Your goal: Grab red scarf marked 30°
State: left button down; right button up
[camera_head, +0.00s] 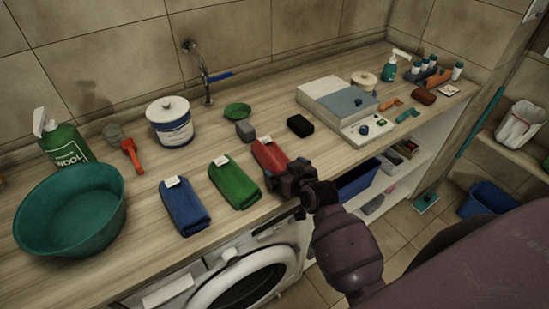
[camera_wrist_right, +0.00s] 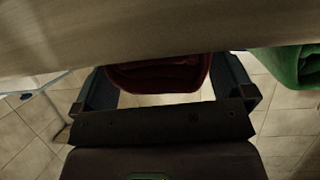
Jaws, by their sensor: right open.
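The red scarf (camera_head: 267,154) lies folded on the wooden counter, with a small white tag on its far end. I cannot read the tag. My right gripper (camera_head: 288,178) is at the scarf's near end, by the counter's front edge, and hides that end. In the right wrist view the folded red scarf (camera_wrist_right: 158,76) shows between the two open fingers of the right gripper (camera_wrist_right: 168,82), with a gap on the left. I cannot tell whether a finger touches it. My left gripper is not in view.
A green folded cloth (camera_head: 234,185) and a blue one (camera_head: 185,208) lie left of the scarf, each tagged. A black block (camera_head: 300,125) and a grey block (camera_head: 245,131) lie behind it. A washing machine (camera_head: 245,280) stands below the counter.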

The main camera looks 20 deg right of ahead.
jog(key=shift+w+f, duration=0.2)
jog(key=shift+w, duration=0.2)
jog(key=c, duration=0.8)
jog(key=shift+r, duration=0.15)
